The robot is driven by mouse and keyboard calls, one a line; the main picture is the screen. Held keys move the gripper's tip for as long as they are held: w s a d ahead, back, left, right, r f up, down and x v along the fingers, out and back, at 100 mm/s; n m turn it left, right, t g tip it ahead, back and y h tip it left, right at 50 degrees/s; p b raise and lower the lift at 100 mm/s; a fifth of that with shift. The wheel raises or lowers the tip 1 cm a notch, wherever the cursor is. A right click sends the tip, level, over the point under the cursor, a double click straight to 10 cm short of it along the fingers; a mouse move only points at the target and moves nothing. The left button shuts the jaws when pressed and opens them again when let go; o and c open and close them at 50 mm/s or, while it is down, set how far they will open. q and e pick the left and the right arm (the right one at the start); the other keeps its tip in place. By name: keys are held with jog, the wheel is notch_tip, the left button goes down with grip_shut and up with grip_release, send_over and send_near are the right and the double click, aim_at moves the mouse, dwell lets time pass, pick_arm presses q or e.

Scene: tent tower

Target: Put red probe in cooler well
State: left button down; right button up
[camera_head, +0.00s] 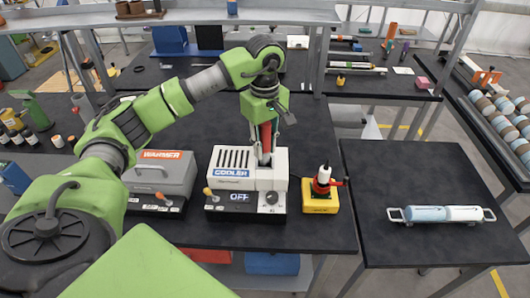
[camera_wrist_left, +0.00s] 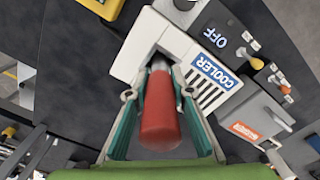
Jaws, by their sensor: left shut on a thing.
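The red probe (camera_head: 266,136) is upright in my left gripper (camera_head: 267,147), directly above the white cooler (camera_head: 232,172). In the left wrist view the red probe (camera_wrist_left: 160,112) lies between the two teal-lined fingers of the left gripper (camera_wrist_left: 158,90), which are shut on it. Its grey tip points at the notch in the top of the cooler (camera_wrist_left: 150,38). Whether the tip is inside the well cannot be told, because the fingers and the probe cover it. The cooler's panel reads OFF. My right gripper is not in view.
A grey warmer (camera_head: 162,172) stands left of the cooler. A blue and white cylinder with handles (camera_head: 440,214) lies on the right table. Dark tabletop behind the cooler is clear.

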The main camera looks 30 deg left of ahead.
aim_at(264, 160)
pick_arm(q)
notch_tip(264, 160, down, 3)
jog(key=shift+f+p, duration=0.1)
jog(key=shift+p, duration=0.35)
jog(key=shift+f+b, duration=0.35)
jog(key=shift+b, duration=0.1)
jog(key=shift+s+d+f+b, duration=0.1)
jog(key=shift+s+f+b, duration=0.15)
jog(key=shift+f+b, duration=0.05)
jog(key=c, duration=1.8)
grip_release()
jog(key=shift+w+f, duration=0.1)
jog(key=shift+f, duration=0.1)
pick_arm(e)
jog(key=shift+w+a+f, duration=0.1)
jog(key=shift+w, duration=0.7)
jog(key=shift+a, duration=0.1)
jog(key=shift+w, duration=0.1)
